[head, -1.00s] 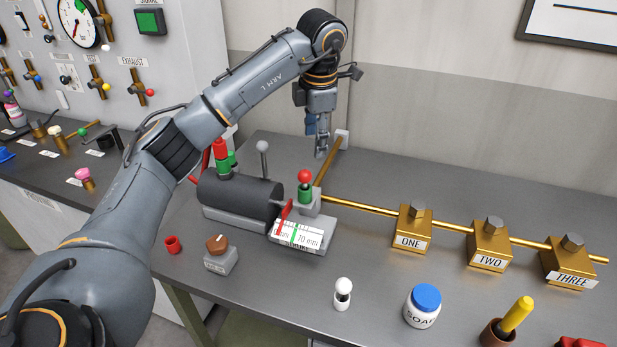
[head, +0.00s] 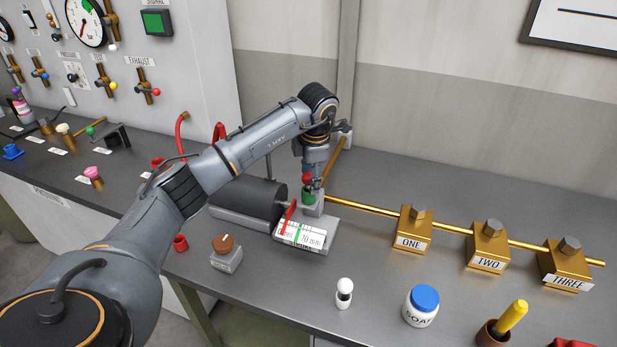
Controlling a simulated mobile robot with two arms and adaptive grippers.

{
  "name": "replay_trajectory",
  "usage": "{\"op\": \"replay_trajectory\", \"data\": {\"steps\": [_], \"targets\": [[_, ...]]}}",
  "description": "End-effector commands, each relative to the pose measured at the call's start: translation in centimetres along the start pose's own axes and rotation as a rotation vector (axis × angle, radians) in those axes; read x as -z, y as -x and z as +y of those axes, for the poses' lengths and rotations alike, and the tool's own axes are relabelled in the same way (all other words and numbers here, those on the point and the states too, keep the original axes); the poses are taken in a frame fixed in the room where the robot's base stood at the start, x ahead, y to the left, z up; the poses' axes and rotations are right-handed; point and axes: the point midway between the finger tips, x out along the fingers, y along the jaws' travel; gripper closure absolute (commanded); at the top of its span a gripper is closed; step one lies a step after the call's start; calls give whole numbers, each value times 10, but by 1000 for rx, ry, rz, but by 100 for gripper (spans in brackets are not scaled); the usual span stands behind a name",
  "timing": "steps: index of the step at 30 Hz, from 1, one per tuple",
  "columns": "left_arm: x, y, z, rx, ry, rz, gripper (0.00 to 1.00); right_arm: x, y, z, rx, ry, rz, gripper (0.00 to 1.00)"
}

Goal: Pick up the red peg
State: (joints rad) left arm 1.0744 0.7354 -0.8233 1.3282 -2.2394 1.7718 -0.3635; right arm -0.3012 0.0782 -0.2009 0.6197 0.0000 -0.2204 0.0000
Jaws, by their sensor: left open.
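A red ball-topped piece (head: 308,179) with a green collar stands on a small grey block at the right end of the dark cylinder unit. It is the red peg-like thing nearest my left gripper (head: 316,187). The gripper points down, open, at this piece and overlaps it in the picture. I cannot tell whether the fingers touch it or stand behind it. A taller red and green post seen earlier behind the cylinder is now hidden by my left arm. My right gripper is not in view.
The dark cylinder (head: 250,199) and its gauge plate (head: 302,233) lie left of and before the gripper. A brass pipe with blocks such as ONE (head: 412,229) runs right. A small red cup (head: 180,243), a knob box (head: 226,258) and soap jar (head: 421,306) stand in front.

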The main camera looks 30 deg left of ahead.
Motion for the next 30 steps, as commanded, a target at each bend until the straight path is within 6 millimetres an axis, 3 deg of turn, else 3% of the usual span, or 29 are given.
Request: {"op": "replay_trajectory", "data": {"steps": [9,18,30], "targets": [[0,-8,0,-1,-1,-1,43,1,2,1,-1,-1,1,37],[0,-8,0,-1,-1,-1,100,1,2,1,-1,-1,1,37],[-1,-4,1,-2,0,-3,100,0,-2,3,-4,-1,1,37]]}}
